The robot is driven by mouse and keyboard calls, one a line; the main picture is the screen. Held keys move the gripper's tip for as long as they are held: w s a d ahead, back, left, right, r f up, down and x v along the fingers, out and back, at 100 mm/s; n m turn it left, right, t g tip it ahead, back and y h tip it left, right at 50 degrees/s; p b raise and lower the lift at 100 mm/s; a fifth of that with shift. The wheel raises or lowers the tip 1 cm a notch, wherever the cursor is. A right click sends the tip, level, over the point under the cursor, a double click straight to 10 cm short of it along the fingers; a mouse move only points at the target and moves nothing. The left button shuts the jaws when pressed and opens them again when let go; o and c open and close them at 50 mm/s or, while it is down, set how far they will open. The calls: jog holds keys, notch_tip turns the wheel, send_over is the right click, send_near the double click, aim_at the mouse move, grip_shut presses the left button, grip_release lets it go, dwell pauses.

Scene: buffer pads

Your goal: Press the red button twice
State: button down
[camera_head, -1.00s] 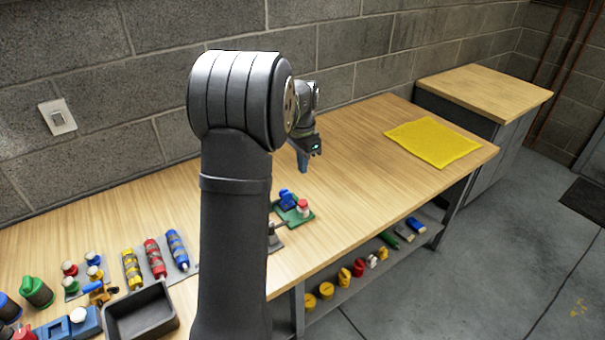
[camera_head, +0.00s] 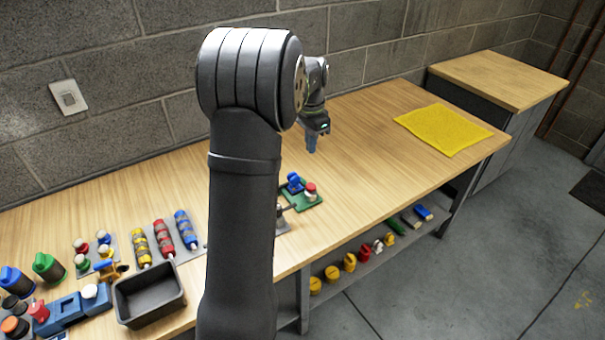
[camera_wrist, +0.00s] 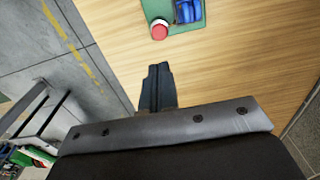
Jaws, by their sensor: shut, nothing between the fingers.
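The red button (camera_head: 310,188) is a round red cap on a pale collar. It sits on a green base plate (camera_head: 303,203) beside a blue part (camera_head: 295,182), near the front edge of the workbench. My gripper (camera_head: 311,150) is shut and empty, pointing down above the bench, farther along it than the plate. In the wrist view, the red button (camera_wrist: 159,29) is at the top, beyond the closed fingertips (camera_wrist: 158,70), with a clear gap of wood between them. The fingers are not touching the button. My arm hides part of the bench left of the plate.
A black tray (camera_head: 149,294), coloured cylinders (camera_head: 164,238) and other small parts crowd the bench's left end. A yellow mat (camera_head: 443,130) lies at the far right. The bench middle around the gripper is clear. A block wall stands behind; a shelf (camera_head: 345,275) with small items is below.

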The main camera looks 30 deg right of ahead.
aim_at(310, 186)
jog(key=shift+r, duration=0.3)
jog(key=shift+f, duration=0.1)
notch_tip(310, 186, down, 14)
jog(key=shift+r, duration=0.1)
dwell(0.3)
jog(key=shift+f, duration=1)
notch_tip(310, 186, up, 14)
jog(key=shift+r, duration=0.2)
